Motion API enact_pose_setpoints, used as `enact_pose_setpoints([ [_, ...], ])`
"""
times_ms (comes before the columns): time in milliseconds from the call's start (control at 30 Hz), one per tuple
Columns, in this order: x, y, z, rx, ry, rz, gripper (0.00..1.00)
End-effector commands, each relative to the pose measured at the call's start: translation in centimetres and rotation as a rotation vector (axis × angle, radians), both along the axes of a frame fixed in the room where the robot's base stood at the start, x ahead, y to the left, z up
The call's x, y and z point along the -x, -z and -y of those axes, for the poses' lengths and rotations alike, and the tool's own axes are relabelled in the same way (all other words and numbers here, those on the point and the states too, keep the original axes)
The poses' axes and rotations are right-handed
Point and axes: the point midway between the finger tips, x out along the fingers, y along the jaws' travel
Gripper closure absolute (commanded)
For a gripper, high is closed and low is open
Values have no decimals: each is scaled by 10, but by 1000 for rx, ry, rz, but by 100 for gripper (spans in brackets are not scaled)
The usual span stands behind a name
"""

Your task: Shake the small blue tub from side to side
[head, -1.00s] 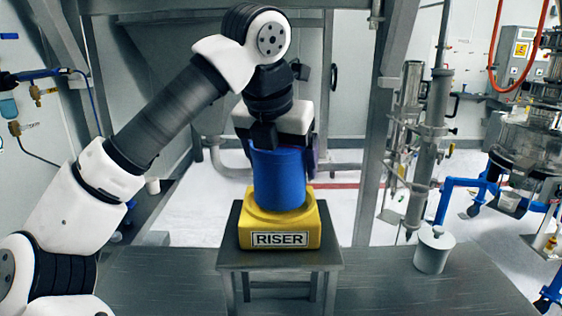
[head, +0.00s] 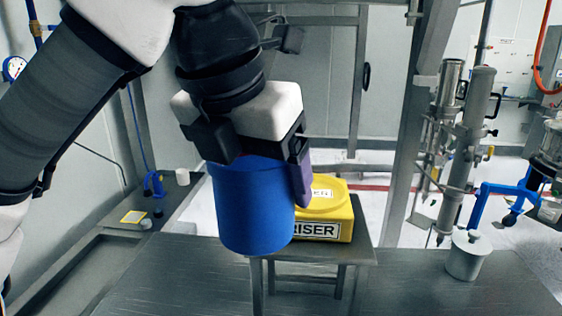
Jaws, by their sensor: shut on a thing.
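The small blue tub (head: 252,212) hangs upright in my gripper (head: 255,160), in the middle left of the head view. My gripper comes from above and is shut on the tub near its rim. One dark finger shows at the rim's left and one finger with a purple pad at its right. The tub is off the yellow riser (head: 335,215), nearer the camera and to its left, and hides part of it. The inside of the tub is hidden.
The riser stands on a small metal stand (head: 345,252). A white lidded container (head: 466,256) is on the metal deck at the right. A steel post (head: 410,130) rises behind the stand. A small white cup (head: 182,177) sits on the left ledge.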

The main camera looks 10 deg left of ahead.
Motion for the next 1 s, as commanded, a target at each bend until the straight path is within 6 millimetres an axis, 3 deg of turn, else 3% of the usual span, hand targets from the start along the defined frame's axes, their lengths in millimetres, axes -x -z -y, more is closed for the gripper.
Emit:
enact_pose_setpoints([
  [167,10,0,-4,0,0,1,51],
  [567,11,-3,-4,0,1,1,51],
  [1000,11,-44,-4,0,0,1,51],
])
